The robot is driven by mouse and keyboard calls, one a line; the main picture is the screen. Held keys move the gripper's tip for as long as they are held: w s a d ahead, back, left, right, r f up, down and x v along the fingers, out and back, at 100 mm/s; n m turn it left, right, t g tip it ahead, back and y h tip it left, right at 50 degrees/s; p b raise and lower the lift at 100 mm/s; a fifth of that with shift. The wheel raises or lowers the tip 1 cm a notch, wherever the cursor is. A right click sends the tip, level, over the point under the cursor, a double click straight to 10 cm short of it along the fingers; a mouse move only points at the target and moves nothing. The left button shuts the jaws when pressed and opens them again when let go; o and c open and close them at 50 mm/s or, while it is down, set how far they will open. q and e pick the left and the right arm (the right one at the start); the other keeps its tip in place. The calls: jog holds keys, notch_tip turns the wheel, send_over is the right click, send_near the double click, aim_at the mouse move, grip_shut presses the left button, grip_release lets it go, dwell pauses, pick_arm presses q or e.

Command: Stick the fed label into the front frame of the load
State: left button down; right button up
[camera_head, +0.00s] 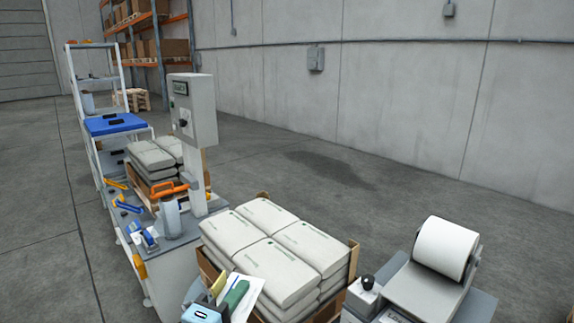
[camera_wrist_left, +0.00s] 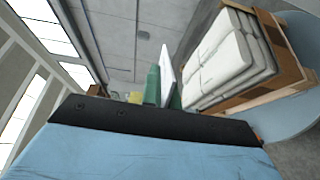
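The load (camera_head: 268,262) is a stack of pale bags with faint green print, inside a brown collar (camera_head: 352,262) at the bottom middle of the head view. It also shows at the upper right of the wrist view (camera_wrist_left: 222,58). My left gripper (camera_head: 231,297) is at the bottom edge, just left of the load's near corner. Its green fingers (camera_wrist_left: 163,90) are shut on a thin white label (camera_wrist_left: 166,66), which stands up edge-on between them. The label shows in the head view too (camera_head: 250,296). The front frame cannot be made out. My right gripper is out of view.
A label printer with a white roll (camera_head: 446,247) stands right of the load. A workbench (camera_head: 180,252) with orange and blue tools and a grey control post (camera_head: 192,110) is at the left. Another bag stack (camera_head: 152,154) is behind it. Open floor lies beyond the load.

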pick_arm(q)
jog(key=s+a+f+n+t+y, duration=0.1)
jog(key=a+f+n+y, duration=0.3)
jog(key=a, duration=0.8)
jog(key=s+y, duration=0.1)
jog(key=y, duration=0.1)
jog(key=shift+a+f+y, duration=0.15)
jog(key=shift+y, duration=0.25)
